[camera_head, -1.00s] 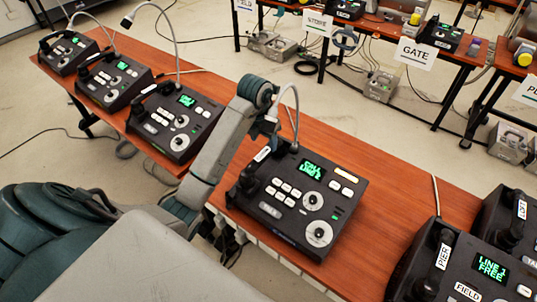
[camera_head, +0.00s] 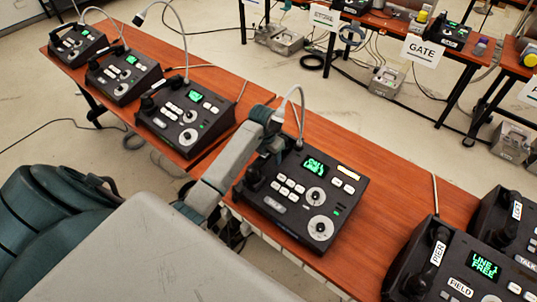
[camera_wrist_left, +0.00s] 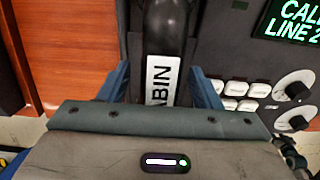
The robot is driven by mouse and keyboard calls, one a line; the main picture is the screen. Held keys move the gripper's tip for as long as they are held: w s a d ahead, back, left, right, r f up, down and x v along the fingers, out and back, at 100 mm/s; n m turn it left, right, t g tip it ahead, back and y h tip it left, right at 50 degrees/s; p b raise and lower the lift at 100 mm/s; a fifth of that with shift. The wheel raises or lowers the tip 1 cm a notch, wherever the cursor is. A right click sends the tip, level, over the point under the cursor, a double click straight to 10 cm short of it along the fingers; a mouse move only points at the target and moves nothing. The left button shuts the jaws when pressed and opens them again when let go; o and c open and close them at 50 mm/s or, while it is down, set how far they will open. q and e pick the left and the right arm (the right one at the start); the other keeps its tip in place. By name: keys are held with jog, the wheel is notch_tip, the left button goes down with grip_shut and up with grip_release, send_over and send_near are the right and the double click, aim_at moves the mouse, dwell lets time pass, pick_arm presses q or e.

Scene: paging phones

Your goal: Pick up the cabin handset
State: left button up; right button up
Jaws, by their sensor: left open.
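The cabin handset (camera_wrist_left: 168,30) is black with a white label whose visible letters read "ABIN". It lies along the left side of a dark desk phone (camera_head: 338,228) with a green "CALL LINE 2" screen. In the head view my arm and gripper cover much of the handset (camera_head: 252,178). My left gripper (camera_head: 272,148) is over the handset's far end. In the left wrist view my left gripper (camera_wrist_left: 160,70) is open, with one blue finger on each side of the handset. I cannot tell whether they touch it. My right gripper is not in view.
A gooseneck microphone (camera_head: 300,100) rises close behind my gripper. Several similar phones stand along the table (camera_head: 400,188), including one with a "PIER" handset (camera_head: 437,250) at lower right. Bare wood lies right of the cabin phone. Other tables stand at the back.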

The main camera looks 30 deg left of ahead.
pick_arm(q)
jog(key=c, duration=1.2)
jog(key=shift+w+r, duration=0.1)
jog(key=shift+r, duration=0.05)
notch_tip(320, 180, up, 9)
jog(key=b, duration=0.4)
jog(key=shift+r, duration=0.4)
